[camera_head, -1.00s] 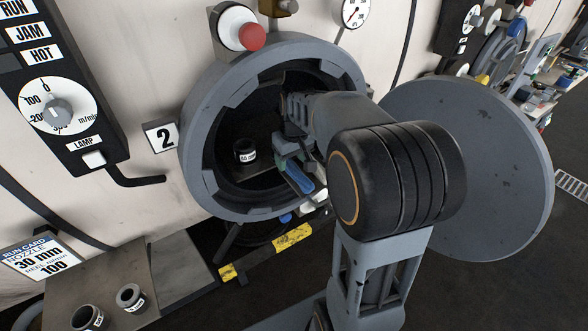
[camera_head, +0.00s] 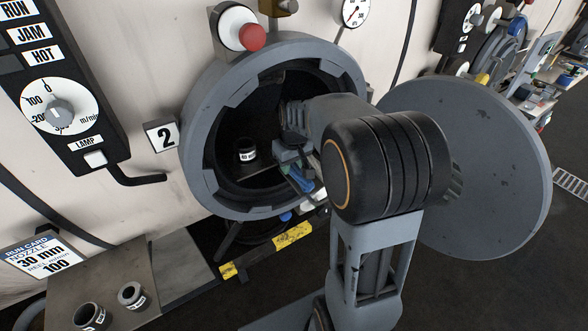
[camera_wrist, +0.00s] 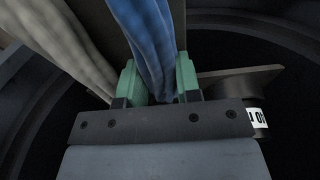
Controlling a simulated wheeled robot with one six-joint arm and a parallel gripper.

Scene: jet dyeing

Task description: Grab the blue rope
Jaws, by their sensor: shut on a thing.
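The blue rope (camera_wrist: 150,40) runs down between the two green fingers of my gripper (camera_wrist: 158,82) in the wrist view. The fingers are shut on it, one on each side. In the head view my gripper (camera_head: 292,160) is inside the round mouth of the open vessel (camera_head: 205,190), and a small part of the blue rope (camera_head: 301,181) shows at it. My arm hides much of the right side of the opening. A pale grey rope (camera_wrist: 62,40) hangs to the left of the blue rope in the wrist view, outside the fingers.
A dark labelled ring (camera_head: 246,151) sits on a ledge inside the vessel; its edge shows at right in the wrist view (camera_wrist: 257,118). The round door (camera_head: 480,170) stands open at right. Two more rings, one dark (camera_head: 89,316) and one grey (camera_head: 131,296), stand on a shelf at lower left.

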